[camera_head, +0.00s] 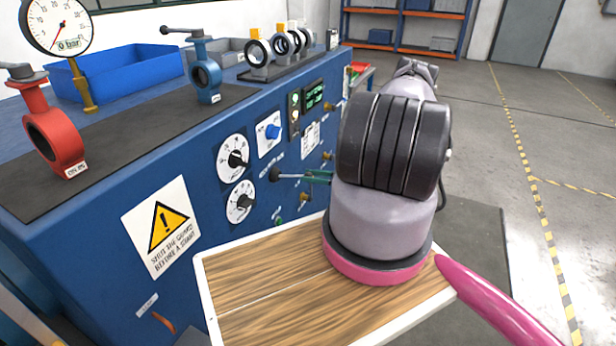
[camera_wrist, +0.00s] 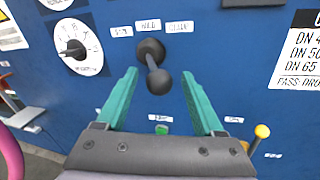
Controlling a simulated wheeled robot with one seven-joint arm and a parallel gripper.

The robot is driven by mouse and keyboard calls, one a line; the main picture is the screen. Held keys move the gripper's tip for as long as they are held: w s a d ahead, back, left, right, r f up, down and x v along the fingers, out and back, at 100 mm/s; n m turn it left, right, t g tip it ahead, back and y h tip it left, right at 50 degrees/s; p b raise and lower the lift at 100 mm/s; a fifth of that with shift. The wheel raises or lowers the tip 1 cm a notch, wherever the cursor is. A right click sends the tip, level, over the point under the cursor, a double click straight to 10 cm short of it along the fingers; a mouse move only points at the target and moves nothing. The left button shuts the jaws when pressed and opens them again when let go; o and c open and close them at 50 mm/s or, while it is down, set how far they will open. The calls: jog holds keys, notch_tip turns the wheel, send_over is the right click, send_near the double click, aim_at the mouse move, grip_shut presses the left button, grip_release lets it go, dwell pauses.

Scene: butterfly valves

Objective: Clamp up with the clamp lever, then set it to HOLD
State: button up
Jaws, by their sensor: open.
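The clamp lever (camera_wrist: 152,61) is black, with a round hub on the blue panel and a ball end. In the wrist view it stands below three labels; the middle one (camera_wrist: 149,27) reads HOLD and the right one (camera_wrist: 180,27) seems to read CLAMP. The left label is hard to read. My gripper (camera_wrist: 160,73) has teal fingers, open on either side of the ball end, with no clear contact. In the head view the lever's black ball (camera_head: 275,174) shows left of my gripper (camera_head: 306,176), which is partly hidden by my arm.
A white dial (camera_wrist: 77,46) sits left of the lever. Floor at right is open.

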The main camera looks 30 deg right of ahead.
jog(key=shift+w+a, duration=0.35)
jog(key=shift+a, duration=0.15)
grip_shut()
dwell(1.2)
